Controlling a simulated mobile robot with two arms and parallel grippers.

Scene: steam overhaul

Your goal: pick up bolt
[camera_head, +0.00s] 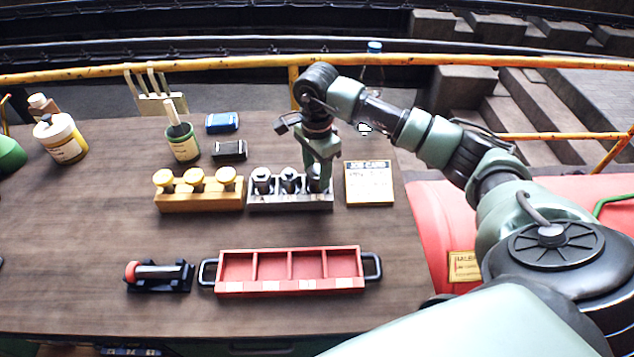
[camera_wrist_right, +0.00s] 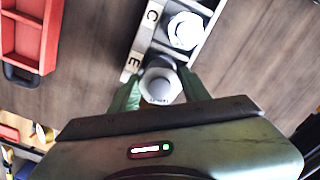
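A grey metal rack (camera_head: 290,203) on the table holds three bolts in a row. The left bolt (camera_head: 262,181) and the middle bolt (camera_head: 289,180) stand upright in it. My right gripper (camera_head: 318,165) points down over the right bolt (camera_head: 315,186), which still appears in the rack. In the right wrist view this bolt (camera_wrist_right: 159,86) lies between the two green fingertips of my right gripper (camera_wrist_right: 160,80), beside the letter E. Whether the fingers press on it is unclear. The neighbouring bolt (camera_wrist_right: 185,31) stands apart from the fingers. My left gripper is out of view.
A yellow block (camera_head: 198,199) with yellow-headed pieces is left of the rack, and a job card (camera_head: 369,183) is right of it. A red compartment tray (camera_head: 290,286) and a black cradle (camera_head: 160,279) lie in front. Bare table separates tray and rack.

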